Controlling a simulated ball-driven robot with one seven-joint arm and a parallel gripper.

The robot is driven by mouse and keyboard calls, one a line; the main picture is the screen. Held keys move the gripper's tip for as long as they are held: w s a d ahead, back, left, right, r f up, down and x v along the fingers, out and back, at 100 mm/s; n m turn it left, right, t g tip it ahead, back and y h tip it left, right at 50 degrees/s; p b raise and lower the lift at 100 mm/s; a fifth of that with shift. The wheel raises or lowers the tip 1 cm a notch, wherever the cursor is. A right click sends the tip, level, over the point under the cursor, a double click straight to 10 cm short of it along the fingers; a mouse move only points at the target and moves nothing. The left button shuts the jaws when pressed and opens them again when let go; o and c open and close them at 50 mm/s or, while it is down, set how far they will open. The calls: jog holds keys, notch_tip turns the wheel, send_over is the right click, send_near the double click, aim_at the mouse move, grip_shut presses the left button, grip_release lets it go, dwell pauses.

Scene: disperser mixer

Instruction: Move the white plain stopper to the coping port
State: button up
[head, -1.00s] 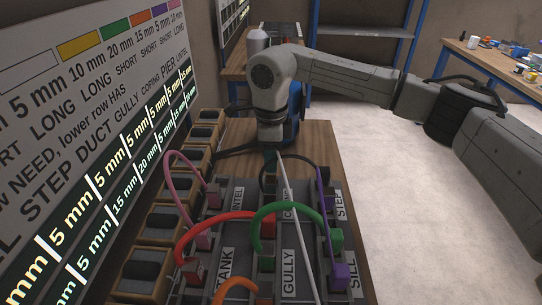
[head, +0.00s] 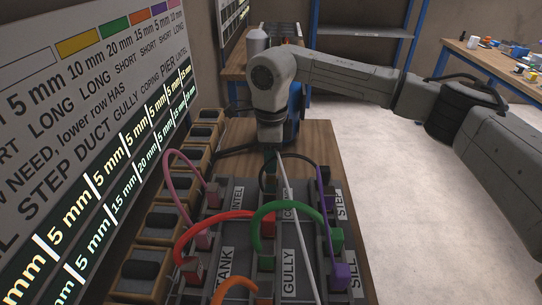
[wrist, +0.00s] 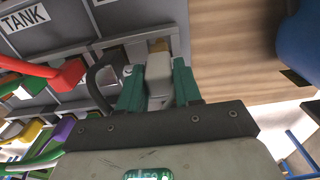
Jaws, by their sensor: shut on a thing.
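My gripper (wrist: 160,88) has teal fingers and is shut on a pale, blocky stopper (wrist: 158,68) in the wrist view, at the edge of the grey port panel. I take it to be the white plain stopper. In the head view the gripper (head: 271,160) points down at the panel's far end, and the stopper itself is hard to make out there. A thin white strand (head: 298,225) runs from near the gripper toward the front of the panel. The label starting with C (head: 288,210), perhaps the coping port's, is partly covered by this strand. Whether the stopper touches a port is unclear.
Red (head: 215,222), green (head: 270,208), purple (head: 325,205), pink (head: 172,160) and black (head: 290,158) cables arch over the panel. The black cable (wrist: 95,78) is close beside the fingers. Bare wooden tabletop (head: 310,140) lies behind and right of the panel. A sign board stands at left.

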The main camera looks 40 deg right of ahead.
jog(key=shift+f+b, duration=1.15)
jog(key=shift+f, duration=0.7)
jog(key=o, duration=1.1)
jog(key=shift+r, duration=0.1)
jog(key=shift+o, duration=0.2)
notch_tip(320, 180, up, 11)
jog(key=shift+f, duration=0.1)
